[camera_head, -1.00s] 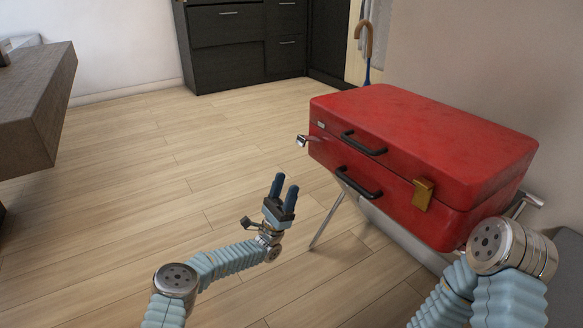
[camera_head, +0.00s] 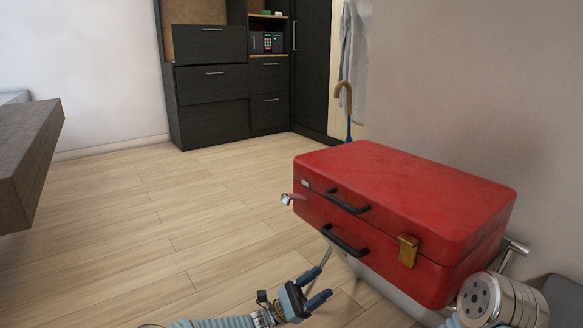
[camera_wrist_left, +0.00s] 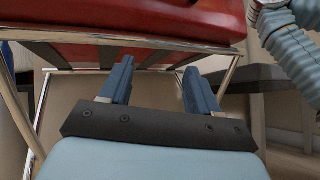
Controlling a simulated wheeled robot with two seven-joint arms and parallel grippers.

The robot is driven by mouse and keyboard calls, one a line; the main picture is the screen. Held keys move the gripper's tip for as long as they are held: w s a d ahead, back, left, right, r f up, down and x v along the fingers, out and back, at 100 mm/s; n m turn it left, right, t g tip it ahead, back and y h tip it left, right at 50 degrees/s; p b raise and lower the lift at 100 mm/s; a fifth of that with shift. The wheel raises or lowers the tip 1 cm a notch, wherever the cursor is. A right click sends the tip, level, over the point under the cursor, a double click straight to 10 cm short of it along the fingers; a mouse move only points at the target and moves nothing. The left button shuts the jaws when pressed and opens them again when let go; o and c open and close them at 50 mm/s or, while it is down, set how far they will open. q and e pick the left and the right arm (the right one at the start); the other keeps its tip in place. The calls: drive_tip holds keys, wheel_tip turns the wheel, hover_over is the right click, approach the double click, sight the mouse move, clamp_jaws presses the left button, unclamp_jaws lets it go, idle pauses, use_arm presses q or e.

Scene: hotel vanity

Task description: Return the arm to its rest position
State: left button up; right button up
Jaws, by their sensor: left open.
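My left gripper (camera_head: 316,287) is low in the head view, in front of and below the red suitcase (camera_head: 405,205). Its two blue fingers are apart with nothing between them. In the left wrist view the open fingers (camera_wrist_left: 158,85) point toward the metal stand (camera_wrist_left: 45,100), with the red suitcase (camera_wrist_left: 130,20) above them. The suitcase is closed, with two black handles and a gold latch on its near side. My right arm (camera_head: 497,300) shows only in part at the lower right; its gripper is out of view.
The suitcase rests on a metal rack (camera_head: 513,247) near the wall. A dark cabinet (camera_head: 210,115) with a safe (camera_head: 267,42) stands at the back. An umbrella (camera_head: 347,108) leans behind the suitcase. A dark wooden bench (camera_head: 30,160) is at the left. The floor between is clear.

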use_arm(q)
drive_tip(key=s+d+f+m+g+y, duration=0.25)
drive_tip(key=s+f+g+y, duration=0.2)
drive_tip(key=s+f, duration=0.35)
drive_tip(key=s+d+f+m+g+y, duration=0.25)
drive_tip(key=s+f+y, duration=0.25)
drive_tip(key=s+f, duration=0.25)
drive_tip(key=s+a+f+m+y, duration=0.4)
drive_tip(key=s+a+f+y, duration=0.25)
drive_tip(key=f, duration=0.25)
drive_tip(key=s+a+f+m+t+y, duration=0.2)
drive_tip(key=s+a+m+y, duration=0.15)
drive_tip(key=a, duration=0.45)
drive_tip(key=s+a+f+m+t+y, duration=0.15)
drive_tip(key=s+a, duration=0.25)
drive_tip(key=a, duration=0.4)
wheel_tip(320, 180, up, 17)
drive_tip(key=s+p, duration=0.1)
drive_tip(key=p, duration=1.6)
drive_tip(key=shift+r+m+y, duration=0.2)
drive_tip(key=shift+m+y, duration=0.1)
drive_tip(key=shift+m, duration=0.1)
